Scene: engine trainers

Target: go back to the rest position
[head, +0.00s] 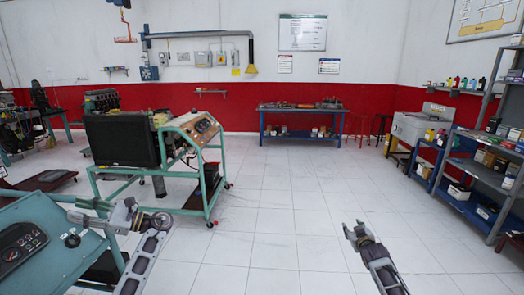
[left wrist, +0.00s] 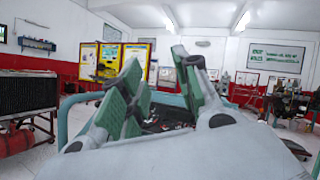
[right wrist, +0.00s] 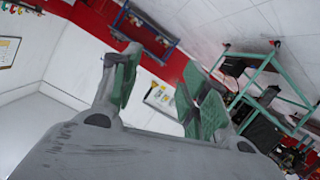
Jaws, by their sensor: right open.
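My left gripper (head: 76,212) is at the lower left of the head view, pointing left above the near teal engine trainer (head: 30,222) with its gauge panel. In the left wrist view its green-padded fingers (left wrist: 160,82) stand apart with nothing held between them. Whether it touches the trainer cannot be told. My right gripper (head: 350,230) is over bare floor, right of centre in the head view. Its fingers (right wrist: 155,90) are apart and empty in the right wrist view.
A second teal engine trainer (head: 155,145) on casters stands at mid left. A blue workbench (head: 300,112) is against the far wall. Grey shelving (head: 480,165) with boxes and a sink unit (head: 415,128) line the right side. The white tiled floor (head: 285,205) in the middle is clear.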

